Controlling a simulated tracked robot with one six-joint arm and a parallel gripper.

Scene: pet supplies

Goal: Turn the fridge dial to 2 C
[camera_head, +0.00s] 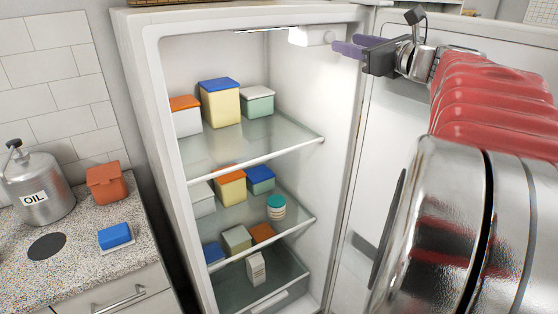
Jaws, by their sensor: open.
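The fridge (134,55) stands open in the middle of the view. A white control housing (312,36) sits under its ceiling at the upper right of the interior. A small round part on the housing's right side looks like the dial, but its markings are too small to read. My gripper (344,44) has two purple fingers, parted and pointing left. They are just right of the housing, with nothing seen between them. I cannot tell whether a fingertip touches the dial.
The open fridge door (375,120) is at the right, behind my red-sleeved arm. Glass shelves (290,140) hold several lidded boxes and a teal-lidded jar (276,207). A counter (85,245) at left carries an oil can (40,185), an orange container (106,184) and a blue sponge-like block (115,235).

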